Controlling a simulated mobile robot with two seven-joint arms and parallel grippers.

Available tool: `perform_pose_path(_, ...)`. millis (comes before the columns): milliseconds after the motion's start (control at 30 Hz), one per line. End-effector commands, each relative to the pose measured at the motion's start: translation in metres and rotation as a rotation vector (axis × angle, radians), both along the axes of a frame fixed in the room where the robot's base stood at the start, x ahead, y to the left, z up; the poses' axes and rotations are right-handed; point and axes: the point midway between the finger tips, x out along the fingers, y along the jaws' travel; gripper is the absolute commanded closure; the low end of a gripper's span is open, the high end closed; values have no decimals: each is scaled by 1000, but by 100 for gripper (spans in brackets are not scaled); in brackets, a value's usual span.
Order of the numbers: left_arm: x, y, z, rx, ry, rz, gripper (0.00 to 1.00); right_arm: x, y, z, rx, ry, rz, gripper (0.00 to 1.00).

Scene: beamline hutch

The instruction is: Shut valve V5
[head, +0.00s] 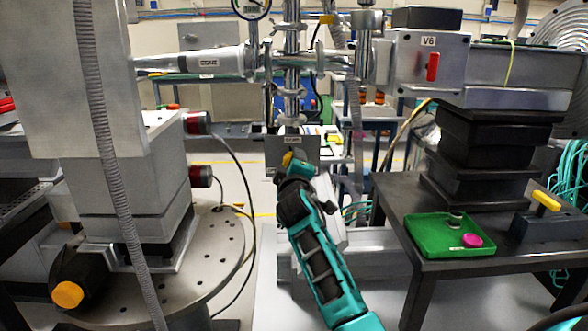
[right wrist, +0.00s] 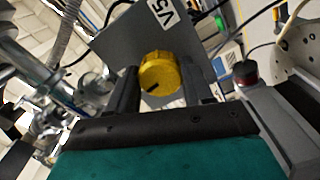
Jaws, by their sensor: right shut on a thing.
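The V5 valve's round yellow knob (right wrist: 160,72) shows in the right wrist view, with a dark mark on its face. It sits on a grey plate (right wrist: 122,42) labelled V5. My right gripper (right wrist: 158,84) is shut on the knob, one dark finger on each side. In the head view the knob (head: 287,158) shows small and partly hidden by my right gripper (head: 291,168), in front of the grey plate (head: 306,147) at the centre. My left gripper is not in view.
A valve box labelled V6 (head: 428,60) with a red handle stands at upper right. A green tray (head: 425,243) with small parts lies on the dark table (head: 400,205). A round perforated plate (head: 205,270) and a cable are at left. Pipework (head: 291,75) rises above the plate.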

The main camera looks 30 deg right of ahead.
Motion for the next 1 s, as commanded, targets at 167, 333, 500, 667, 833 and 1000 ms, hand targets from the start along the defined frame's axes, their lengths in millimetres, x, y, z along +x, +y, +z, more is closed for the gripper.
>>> perform_pose_path(167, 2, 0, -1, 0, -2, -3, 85, 0, 1, -2, 92, -54, 1, 80)
perform_pose_path(333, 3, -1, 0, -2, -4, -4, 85, 0, 1, -2, 148, -88, 1, 80)
perform_pose_path(500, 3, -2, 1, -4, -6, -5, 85, 0, 1, -2, 175, -103, 0, 80)
perform_pose_path(667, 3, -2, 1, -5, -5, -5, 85, 0, 1, -1, 183, -109, 0, 79)
perform_pose_path(833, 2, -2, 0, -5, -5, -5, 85, 0, 1, -1, 184, -109, 0, 80)
perform_pose_path(1000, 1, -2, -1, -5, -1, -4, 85, 0, 1, -1, 184, -110, 0, 45)
